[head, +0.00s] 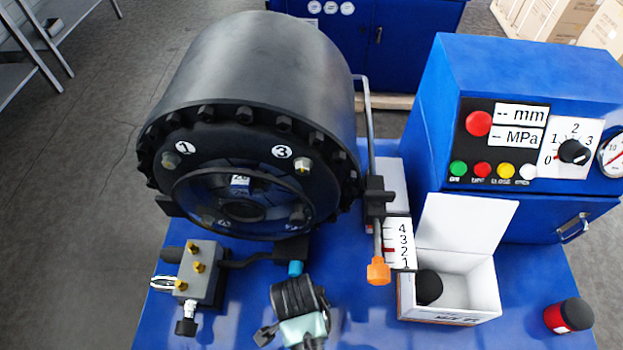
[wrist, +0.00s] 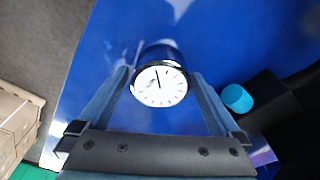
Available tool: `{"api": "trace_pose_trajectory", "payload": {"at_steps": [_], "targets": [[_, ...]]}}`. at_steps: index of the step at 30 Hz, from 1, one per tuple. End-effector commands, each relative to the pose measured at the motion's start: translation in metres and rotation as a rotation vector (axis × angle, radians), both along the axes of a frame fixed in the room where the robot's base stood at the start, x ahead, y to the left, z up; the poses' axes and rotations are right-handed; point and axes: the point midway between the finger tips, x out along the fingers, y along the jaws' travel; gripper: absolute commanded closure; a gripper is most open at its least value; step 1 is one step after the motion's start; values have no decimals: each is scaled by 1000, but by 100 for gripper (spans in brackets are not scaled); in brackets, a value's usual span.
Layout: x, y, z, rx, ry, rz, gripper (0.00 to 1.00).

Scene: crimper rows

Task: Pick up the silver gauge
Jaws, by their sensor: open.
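The silver gauge (wrist: 160,84) shows in the wrist view as a short round body with a white dial, dark marks and a needle. It stands on the blue table top, its dial facing the camera. My gripper (wrist: 161,74) is open, with one finger on each side of the gauge. I cannot tell whether either finger touches it. In the head view my arm comes in at the bottom middle, and I cannot make out the gauge there.
A teal cap (wrist: 236,98) on a dark part is close right of my gripper. The head view shows a big black crimper head (head: 250,110), a valve block (head: 200,272), an open white box (head: 450,290), a red-and-black cylinder (head: 569,316) and a blue control cabinet (head: 530,80).

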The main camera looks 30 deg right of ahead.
Motion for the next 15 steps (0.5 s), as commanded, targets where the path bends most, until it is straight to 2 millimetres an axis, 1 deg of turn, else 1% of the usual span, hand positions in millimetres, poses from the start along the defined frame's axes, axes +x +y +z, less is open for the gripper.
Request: {"api": "trace_pose_trajectory", "payload": {"at_steps": [3, 5, 6, 11, 15], "targets": [[0, 0, 0, 0, -1, 0, 0], [0, 0, 0, 0, -1, 0, 11], [0, 0, 0, 0, 0, 0, 18], [0, 0, 1, 0, -1, 0, 47], [0, 0, 1, 0, -1, 0, 72]]}}
